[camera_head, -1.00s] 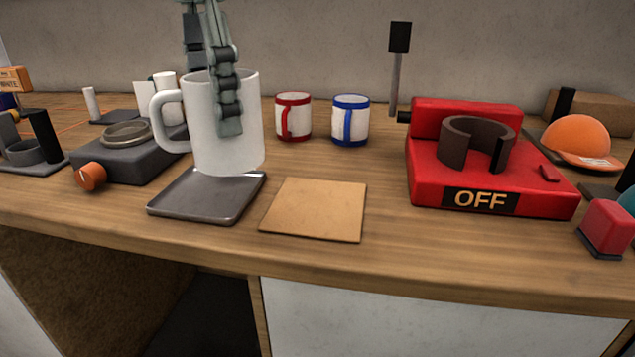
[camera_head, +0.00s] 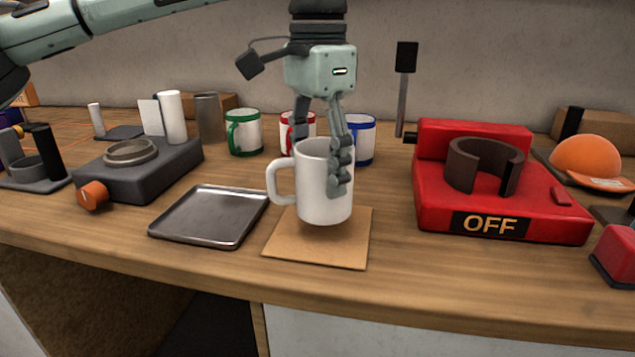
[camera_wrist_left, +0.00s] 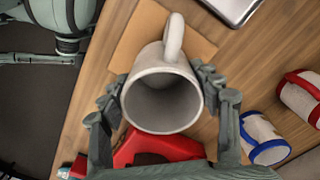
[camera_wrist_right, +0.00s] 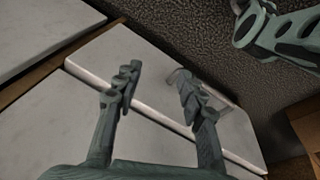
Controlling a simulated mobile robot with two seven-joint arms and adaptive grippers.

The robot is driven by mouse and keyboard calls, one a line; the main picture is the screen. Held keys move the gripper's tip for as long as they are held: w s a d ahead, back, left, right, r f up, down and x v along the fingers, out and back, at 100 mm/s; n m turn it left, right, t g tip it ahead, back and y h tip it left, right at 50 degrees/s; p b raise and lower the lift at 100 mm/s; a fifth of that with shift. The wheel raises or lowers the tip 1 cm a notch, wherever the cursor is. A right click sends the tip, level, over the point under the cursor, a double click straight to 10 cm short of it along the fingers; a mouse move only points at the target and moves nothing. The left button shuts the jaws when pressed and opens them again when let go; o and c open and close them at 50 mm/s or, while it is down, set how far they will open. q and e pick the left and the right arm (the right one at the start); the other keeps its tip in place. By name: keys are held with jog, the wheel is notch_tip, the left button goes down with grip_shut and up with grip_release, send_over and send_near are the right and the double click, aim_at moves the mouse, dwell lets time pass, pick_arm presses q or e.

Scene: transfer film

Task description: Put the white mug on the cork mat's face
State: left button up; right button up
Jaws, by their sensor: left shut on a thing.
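The white mug (camera_head: 322,190) is upright over the cork mat (camera_head: 318,250), its handle to the left. My left gripper (camera_head: 325,160) comes down from above and is shut on the mug, one finger on each side. In the left wrist view the mug (camera_wrist_left: 163,98) shows its empty inside between the fingers, with the cork mat (camera_wrist_left: 140,35) behind it. I cannot tell whether the mug's base touches the mat. My right gripper (camera_wrist_right: 155,85) shows only in its own wrist view, with fingers apart and nothing between them.
A grey metal tray (camera_head: 210,216) lies left of the mat. The red press (camera_head: 500,190) marked OFF stands to the right. Mugs with green (camera_head: 244,132), red (camera_head: 309,122) and blue (camera_head: 360,138) trim stand behind. The counter's front edge is close to the mat.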

aim_at(317, 187)
pick_arm(q)
jog(key=shift+f, duration=1.55)
jog(key=o, duration=1.4)
notch_tip(317, 187, up, 12)
jog(key=shift+r, duration=0.15)
